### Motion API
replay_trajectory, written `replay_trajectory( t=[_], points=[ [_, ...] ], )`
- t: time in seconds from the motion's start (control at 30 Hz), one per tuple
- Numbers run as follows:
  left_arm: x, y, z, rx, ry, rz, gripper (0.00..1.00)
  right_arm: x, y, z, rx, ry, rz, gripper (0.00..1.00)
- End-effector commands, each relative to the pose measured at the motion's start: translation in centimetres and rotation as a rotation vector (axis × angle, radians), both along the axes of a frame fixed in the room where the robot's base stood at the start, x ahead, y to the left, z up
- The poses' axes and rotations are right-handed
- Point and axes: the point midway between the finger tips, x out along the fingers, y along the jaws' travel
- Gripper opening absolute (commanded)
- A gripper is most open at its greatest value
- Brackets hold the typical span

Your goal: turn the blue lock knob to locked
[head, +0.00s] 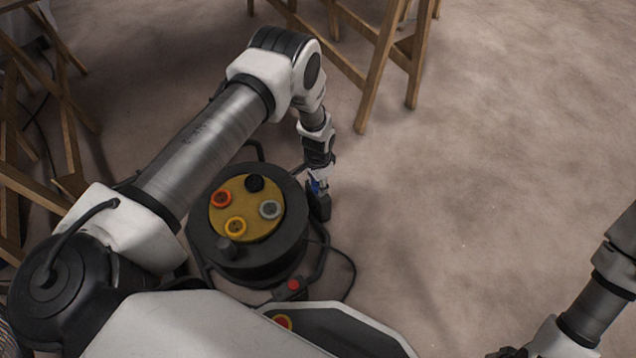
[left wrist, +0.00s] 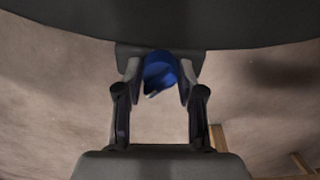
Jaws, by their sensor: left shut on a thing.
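The blue lock knob (left wrist: 160,72) sits on a dark bracket at the side of the black cable reel (head: 205,245). In the head view only a small piece of the blue knob (head: 314,186) shows beside my gripper. My left gripper (head: 318,190) is at the right side of the reel. In the left wrist view my left gripper (left wrist: 160,85) has one finger on each side of the knob and is shut on it. The knob's pointed end faces down and slightly left there. Any lock markings are not visible. My right arm shows at the right edge, its gripper outside the frame.
The reel's yellow top plate (head: 243,208) carries several coloured sockets and stands on a black tube frame. A cable lies on the floor beside it. Wooden trestles (head: 375,70) stand behind and at the left (head: 65,130). The floor to the right is clear.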

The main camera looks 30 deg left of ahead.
Motion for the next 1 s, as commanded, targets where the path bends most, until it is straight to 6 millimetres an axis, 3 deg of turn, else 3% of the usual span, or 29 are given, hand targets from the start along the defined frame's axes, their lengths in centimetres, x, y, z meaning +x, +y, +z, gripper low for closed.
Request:
replay_trajectory(
  t=[0.6,0.63,0.7,1.0],
  points=[
    [0.04,0.0,-0.04,0.0,-0.001,-0.052,0.03,0.0,0.0,-0.04,0.0,0.0,0.0,0.57],
    [0.04,0.0,-0.04,0.0,-0.001,-0.052,0.42,0.0,0.0,-0.04,0.0,0.0,0.0,0.57],
    [0.04,0.0,-0.03,0.0,-0.001,-0.052,0.64,0.0,0.0,-0.04,0.0,0.0,0.0,0.57],
    [0.02,0.0,0.07,0.0,-0.001,-0.051,0.64,-0.01,0.0,-0.01,0.0,0.0,0.0,0.57]
  ],
)
